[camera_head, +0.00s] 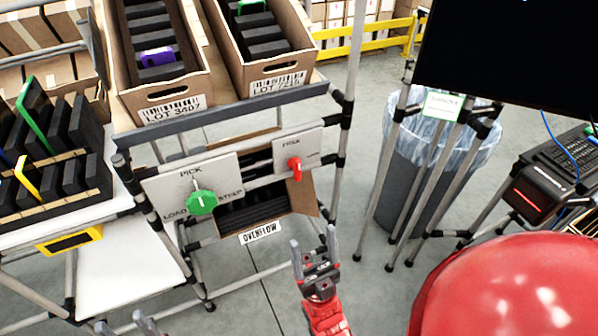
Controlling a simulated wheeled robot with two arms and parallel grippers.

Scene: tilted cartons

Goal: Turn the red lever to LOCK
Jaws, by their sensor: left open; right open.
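The red lever (294,168) sits on a small white panel (312,150) on the front rail of the rack, right of centre. Its handle stands roughly upright, below a small label that seems to read FREE. Another label to its right is too small to read. My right gripper (314,246) is open and empty, below the lever in the picture and apart from it, with its fingers pointing up. My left gripper (124,324) shows only its fingertips at the bottom left edge. They are spread and empty, far from the lever.
A green knob (202,203) on a larger white panel (165,190) is left of the lever. An open OVERFLOW carton (300,195) hangs below both panels. Tilted cartons (172,108) stand above. A bin (400,180) and metal posts are to the right.

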